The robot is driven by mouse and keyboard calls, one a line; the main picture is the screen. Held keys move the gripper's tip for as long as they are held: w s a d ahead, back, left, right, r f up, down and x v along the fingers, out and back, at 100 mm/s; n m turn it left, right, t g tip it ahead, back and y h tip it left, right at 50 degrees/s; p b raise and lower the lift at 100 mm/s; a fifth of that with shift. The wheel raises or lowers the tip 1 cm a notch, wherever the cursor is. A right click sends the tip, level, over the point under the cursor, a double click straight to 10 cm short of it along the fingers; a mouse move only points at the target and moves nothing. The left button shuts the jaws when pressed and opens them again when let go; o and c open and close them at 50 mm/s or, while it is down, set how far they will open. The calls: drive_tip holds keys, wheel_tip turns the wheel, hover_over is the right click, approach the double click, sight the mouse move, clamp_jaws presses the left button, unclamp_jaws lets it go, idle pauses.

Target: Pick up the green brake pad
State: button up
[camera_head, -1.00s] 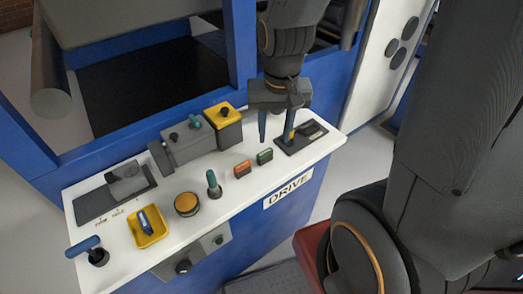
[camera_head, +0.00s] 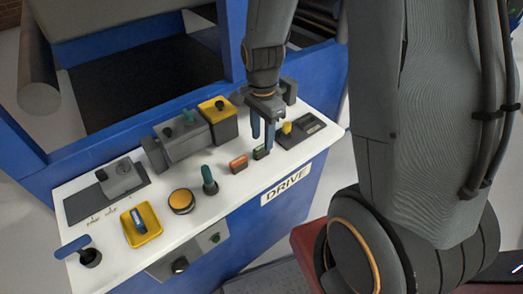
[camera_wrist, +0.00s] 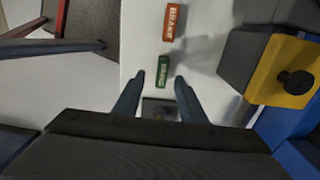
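An orange brake pad (camera_head: 239,164) lies just left of the green one. A black panel with a yellow-knobbed lever (camera_head: 287,128) is close on the right. A yellow-topped grey box (camera_head: 217,106) stands behind, and a green-handled lever (camera_head: 208,178) stands further left.

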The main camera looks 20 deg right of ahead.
sight(262, 147)
drive_tip(key=shift+w+f+p, duration=0.2)
drive_tip(key=shift+f+p, duration=0.55)
drive_tip(key=shift+f, duration=1.9)
clamp_jaws()
